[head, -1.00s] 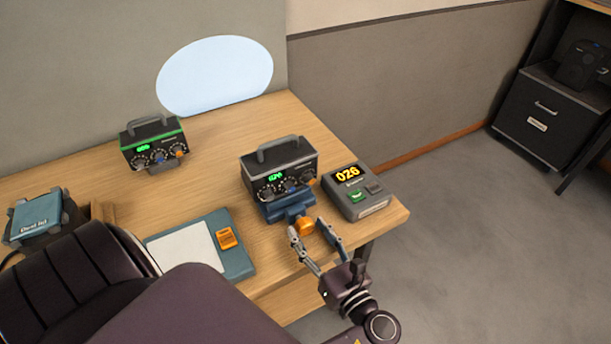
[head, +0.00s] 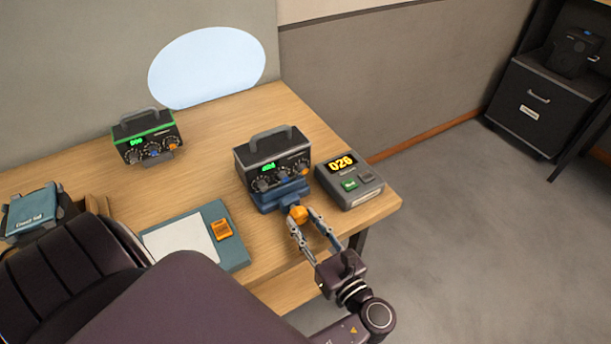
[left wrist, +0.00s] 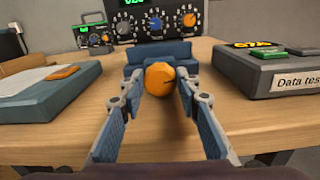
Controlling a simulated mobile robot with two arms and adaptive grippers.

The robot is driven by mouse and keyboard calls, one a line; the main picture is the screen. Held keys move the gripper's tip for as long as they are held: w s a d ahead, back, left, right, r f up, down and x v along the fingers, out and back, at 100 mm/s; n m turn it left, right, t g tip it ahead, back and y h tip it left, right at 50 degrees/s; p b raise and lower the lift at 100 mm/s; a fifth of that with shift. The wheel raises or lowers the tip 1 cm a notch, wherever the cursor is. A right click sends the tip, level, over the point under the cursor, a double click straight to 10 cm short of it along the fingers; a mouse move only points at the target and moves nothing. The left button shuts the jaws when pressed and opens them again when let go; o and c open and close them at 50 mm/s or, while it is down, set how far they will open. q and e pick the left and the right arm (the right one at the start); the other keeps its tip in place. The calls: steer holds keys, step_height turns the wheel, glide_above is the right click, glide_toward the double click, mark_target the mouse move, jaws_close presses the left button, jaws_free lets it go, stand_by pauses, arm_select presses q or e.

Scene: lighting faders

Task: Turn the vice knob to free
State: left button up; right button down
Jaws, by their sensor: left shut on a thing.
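The orange vice knob (head: 298,214) sticks out at the front of the blue vice (head: 268,206), near the table's front edge. The vice holds a black fader box (head: 258,166) with a grey handle, dials and a green display. My left gripper (head: 304,217) has its fingers on both sides of the knob and is shut on it. In the left wrist view the knob (left wrist: 159,79) sits between the far ends of the fingers, with the vice (left wrist: 145,58) behind it. My right gripper is not in view.
A grey device with a yellow display (head: 369,195) stands close at the right of the vice. A blue clipboard (head: 238,256) with an orange item (head: 222,229) lies at the left. A second fader box (head: 145,138) stands further back. The wood between is clear.

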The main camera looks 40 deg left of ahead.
arm_select(q)
steer(key=n, duration=0.5)
steer(key=shift+s+a, duration=0.1)
steer(key=shift+n, duration=0.4)
steer(key=o, duration=1.2)
steer(key=shift+c, duration=0.2)
